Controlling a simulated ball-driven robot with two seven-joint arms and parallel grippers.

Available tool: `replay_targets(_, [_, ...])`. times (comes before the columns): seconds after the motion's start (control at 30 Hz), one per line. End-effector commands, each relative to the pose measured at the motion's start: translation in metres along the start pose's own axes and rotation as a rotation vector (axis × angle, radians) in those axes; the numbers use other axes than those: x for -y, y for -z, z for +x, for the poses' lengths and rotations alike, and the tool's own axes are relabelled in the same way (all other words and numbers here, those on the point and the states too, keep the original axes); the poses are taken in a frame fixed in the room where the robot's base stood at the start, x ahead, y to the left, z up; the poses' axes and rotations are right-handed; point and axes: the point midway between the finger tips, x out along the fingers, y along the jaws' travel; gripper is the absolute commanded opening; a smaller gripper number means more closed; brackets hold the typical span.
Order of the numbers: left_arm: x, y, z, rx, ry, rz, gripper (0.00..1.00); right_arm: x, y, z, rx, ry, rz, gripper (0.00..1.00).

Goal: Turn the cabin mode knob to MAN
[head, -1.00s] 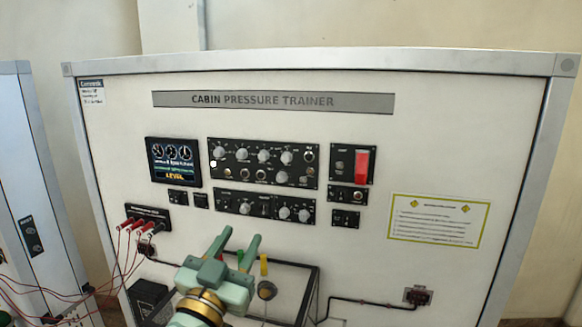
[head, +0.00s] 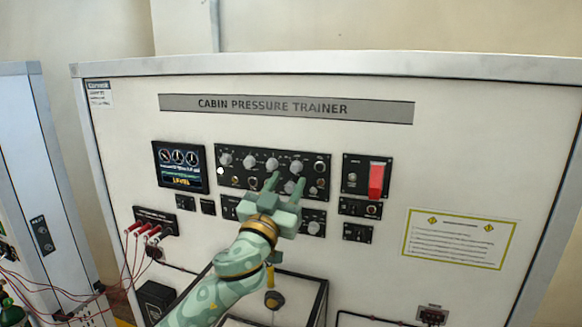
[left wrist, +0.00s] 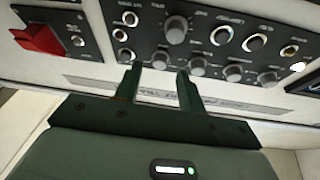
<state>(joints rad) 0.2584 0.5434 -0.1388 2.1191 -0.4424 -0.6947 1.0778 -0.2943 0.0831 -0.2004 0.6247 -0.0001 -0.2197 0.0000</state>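The upper control panel (head: 262,176) carries several grey knobs; their labels are too small to read, so I cannot tell which is the cabin mode knob. My left gripper (head: 285,184) is in front of this panel's lower right half. It is open, with its two fingers apart and nothing between them. In the left wrist view, upside down, the fingertips (left wrist: 159,72) point at the panel. One small knob (left wrist: 160,60) lies between their lines, with a larger knob (left wrist: 175,28) beyond. Contact cannot be told. My right gripper is out of view.
A red switch cover (head: 376,180) is right of the panel. A gauge display (head: 180,166) is to the left. The lower knob panel (head: 312,226) is partly hidden by my left arm. Red plugs with cables (head: 142,229) are at left. A framed notice (head: 460,238) is at right.

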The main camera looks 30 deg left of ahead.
Motion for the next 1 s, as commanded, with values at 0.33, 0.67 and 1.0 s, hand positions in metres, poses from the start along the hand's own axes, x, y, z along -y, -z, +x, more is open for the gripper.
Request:
replay_targets(0.33, [0.000,-0.001,0.030,0.001,-0.001,-0.001,0.40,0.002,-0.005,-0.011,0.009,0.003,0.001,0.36])
replay_targets(0.67, [-0.001,-0.001,0.030,0.001,-0.001,-0.001,0.07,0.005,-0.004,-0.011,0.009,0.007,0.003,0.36])
replay_targets(1.0, [0.000,-0.001,0.029,0.001,-0.009,0.017,0.00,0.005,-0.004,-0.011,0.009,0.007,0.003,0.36])
